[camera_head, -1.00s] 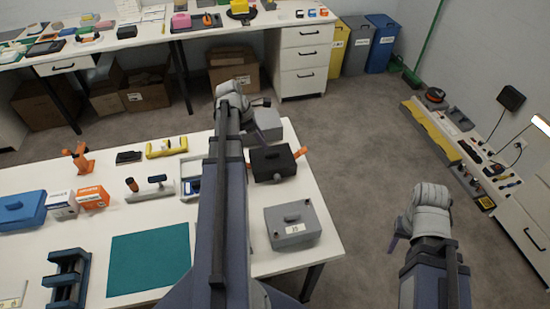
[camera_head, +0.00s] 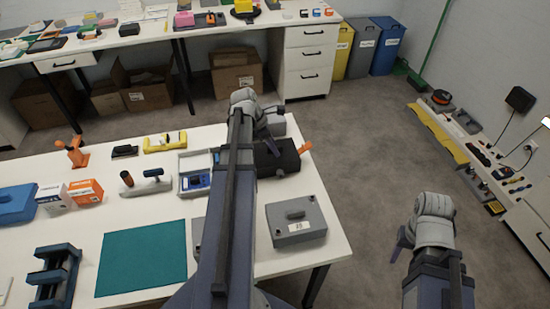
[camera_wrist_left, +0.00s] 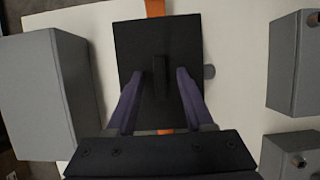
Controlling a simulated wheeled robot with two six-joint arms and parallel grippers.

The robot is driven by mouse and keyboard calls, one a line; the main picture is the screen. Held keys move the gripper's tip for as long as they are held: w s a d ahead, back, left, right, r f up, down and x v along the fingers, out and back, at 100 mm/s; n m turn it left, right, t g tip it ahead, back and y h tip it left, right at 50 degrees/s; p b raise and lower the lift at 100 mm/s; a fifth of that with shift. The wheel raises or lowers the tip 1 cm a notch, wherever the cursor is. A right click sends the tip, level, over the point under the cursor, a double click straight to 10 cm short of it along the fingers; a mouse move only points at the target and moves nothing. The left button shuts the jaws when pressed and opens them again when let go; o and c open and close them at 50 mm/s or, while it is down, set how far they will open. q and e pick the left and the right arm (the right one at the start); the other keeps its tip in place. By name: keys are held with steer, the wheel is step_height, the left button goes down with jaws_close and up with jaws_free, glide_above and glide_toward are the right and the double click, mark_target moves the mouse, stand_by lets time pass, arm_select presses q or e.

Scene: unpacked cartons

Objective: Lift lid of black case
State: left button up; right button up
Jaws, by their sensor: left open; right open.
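The black case (camera_head: 284,160) stands on the white table, its lid lying closed, partly hidden by my left arm. An orange piece (camera_head: 305,147) sticks out at its right side. In the left wrist view the black lid (camera_wrist_left: 137,48) shows from above with a raised black handle (camera_wrist_left: 160,78) in its middle. My left gripper (camera_head: 272,143) points down over the case. In the left wrist view its purple fingers (camera_wrist_left: 159,100) are open, one on each side of the handle; I see no contact. My right gripper (camera_head: 399,245) is open, empty and away from the table, over the floor.
A grey case (camera_head: 312,227) with a label stands in front of the black one, and a grey box (camera_head: 275,124) behind it. A grey tray (camera_head: 184,187) with a blue item lies to the left. A teal mat (camera_head: 140,258) lies at front left.

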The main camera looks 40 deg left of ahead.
arm_select(q)
jaws_close()
stand_by(0.4)
